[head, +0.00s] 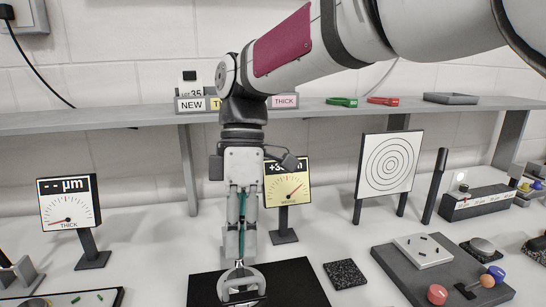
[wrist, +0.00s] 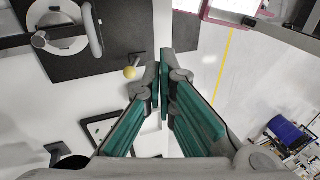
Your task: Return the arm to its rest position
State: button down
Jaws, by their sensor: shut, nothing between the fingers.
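My arm reaches in from the upper right of the head view and bends down at the wrist. My gripper (head: 240,258) points straight down, its fingers together and empty. In the wrist view my gripper (wrist: 161,78) also shows its green-padded fingers closed at the tips. Below it in the head view is a round grey fixture with a raised handle-like loop (head: 242,279), on a black mat (head: 296,281). In the wrist view the fixture (wrist: 60,38) lies up and left of the fingertips, apart from them in the picture. The height gap is unclear.
A dial on a stand (head: 69,205) is at left, and a yellow-faced dial (head: 287,187) stands just behind my gripper. A target board (head: 388,163) stands right of it. A shelf (head: 330,108) runs behind my arm. A grey board with knobs (head: 440,279) lies at right.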

jog(key=s+d+m+t, duration=0.2)
jog(key=s+d+m, duration=0.2)
jog(key=d+m, duration=0.2)
jog(key=s+d+m+t+p, duration=0.1)
jog(key=s+d+m+t, duration=0.2)
jog(key=d, duration=0.7)
jog(key=s+d+f+m+t, duration=0.1)
jog(key=s+d+m+t, duration=0.2)
jog(key=s+d+m, duration=0.4)
jog(key=d+m, duration=0.1)
jog(key=m, duration=0.3)
jog(key=shift+p, duration=0.35)
jog(key=shift+s+d+f, duration=0.1)
